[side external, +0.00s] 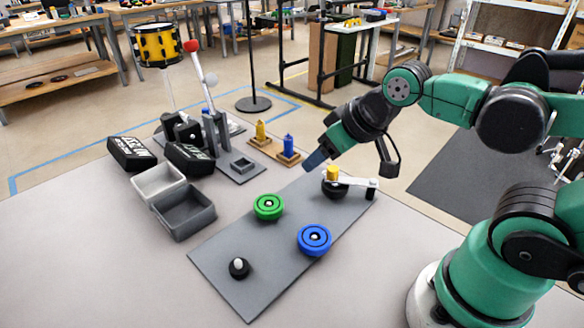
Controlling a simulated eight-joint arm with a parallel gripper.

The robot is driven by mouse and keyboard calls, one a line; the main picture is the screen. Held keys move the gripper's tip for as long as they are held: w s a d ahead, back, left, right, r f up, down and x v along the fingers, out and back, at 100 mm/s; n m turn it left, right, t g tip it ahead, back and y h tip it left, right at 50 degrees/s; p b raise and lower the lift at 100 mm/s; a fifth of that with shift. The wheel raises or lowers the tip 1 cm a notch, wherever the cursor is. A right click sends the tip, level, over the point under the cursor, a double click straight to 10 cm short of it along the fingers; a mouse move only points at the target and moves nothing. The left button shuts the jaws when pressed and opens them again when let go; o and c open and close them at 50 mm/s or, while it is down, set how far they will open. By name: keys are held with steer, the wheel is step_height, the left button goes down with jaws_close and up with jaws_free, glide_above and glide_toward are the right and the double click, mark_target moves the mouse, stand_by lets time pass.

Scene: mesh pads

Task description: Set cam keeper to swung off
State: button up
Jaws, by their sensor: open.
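The likely cam keeper is a pale bar (355,181) at the far right end of the grey plate (225,252). A yellow knob (333,173) stands at its left end, above a black round piece (334,190).
A green wheel (268,207), a blue wheel (314,240) and a black post with a pale tip (239,267) sit on the plate. Trays (185,218), black bags (131,153), a lever stand (217,134) and yellow and blue pegs (288,147) lie left and behind.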

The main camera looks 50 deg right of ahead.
steer(key=shift+o, duration=0.2)
steer(key=shift+o, duration=0.5)
steer(key=m+g, duration=0.3)
steer(key=g, duration=0.3)
glide_above(334, 168)
steer(key=a, duration=0.1)
step_height(334, 168, down, 2)
steer(key=shift+f, duration=0.15)
steer(key=shift+d+f+g, duration=0.2)
steer(key=shift+d+g, duration=0.05)
steer(key=shift+g, duration=0.25)
steer(key=shift+d+f+m, duration=0.15)
steer(key=shift+f+m, duration=0.15)
steer(key=shift+f, duration=2.65)
jaws_close()
